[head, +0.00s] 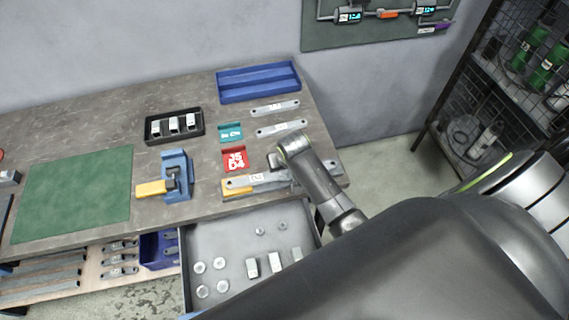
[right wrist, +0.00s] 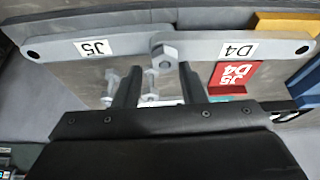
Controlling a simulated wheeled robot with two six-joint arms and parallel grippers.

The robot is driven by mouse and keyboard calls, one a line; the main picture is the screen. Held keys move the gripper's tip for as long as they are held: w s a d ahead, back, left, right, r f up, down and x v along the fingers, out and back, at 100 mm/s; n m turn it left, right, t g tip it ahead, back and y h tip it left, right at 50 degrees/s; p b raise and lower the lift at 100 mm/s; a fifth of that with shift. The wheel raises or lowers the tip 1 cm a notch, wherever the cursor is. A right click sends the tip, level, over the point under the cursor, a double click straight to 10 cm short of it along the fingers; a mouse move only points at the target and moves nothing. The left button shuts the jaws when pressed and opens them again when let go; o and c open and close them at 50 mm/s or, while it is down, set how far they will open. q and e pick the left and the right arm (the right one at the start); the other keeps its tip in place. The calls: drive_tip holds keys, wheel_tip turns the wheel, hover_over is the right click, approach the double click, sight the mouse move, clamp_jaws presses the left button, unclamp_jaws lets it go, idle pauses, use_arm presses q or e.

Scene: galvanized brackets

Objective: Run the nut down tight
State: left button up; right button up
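Two flat galvanized bars, one labelled J5 (right wrist: 95,48) and one labelled D4 (right wrist: 240,46), overlap end to end in the right wrist view. A hex nut or bolt head (right wrist: 163,57) sits at the overlap. My right gripper (right wrist: 160,72) is open, its two dark fingertips apart on either side just short of the nut; I cannot tell whether they touch it. Bolt-like pieces (right wrist: 110,86) show behind the fingers. In the head view, the D4 bar (head: 258,180) lies near the table's front edge, and my right arm hides the joint. My left gripper is not in view.
A red J5 D4 block (head: 235,158) and a teal block (head: 230,132) stand behind the bars. A yellow-handled blue clamp (head: 176,176) is to the left. An open drawer (head: 215,240) with nuts and bolts juts out in front. The green mat (head: 75,195) is clear.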

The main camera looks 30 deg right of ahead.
drive_tip(key=n+y, duration=0.1)
drive_tip(key=n, duration=0.3)
drive_tip(key=shift+n+y, duration=0.3)
drive_tip(key=shift+y, duration=0.1)
drive_tip(key=shift+d+n+g+y, duration=0.15)
drive_tip(key=shift+n+y, duration=0.25)
drive_tip(key=shift+n, duration=0.75)
drive_tip(key=shift+a+n+g+y, duration=0.1)
drive_tip(key=shift+n+g+y, duration=0.25)
drive_tip(key=shift+n, duration=0.8)
drive_tip(key=n+y, duration=0.1)
drive_tip(key=n, duration=0.2)
drive_tip(key=shift+g, duration=0.3)
drive_tip(key=shift+n+g+y+b, duration=0.55)
drive_tip(key=shift+n+b, duration=0.3)
drive_tip(key=shift+n, duration=1.15)
clamp_jaws()
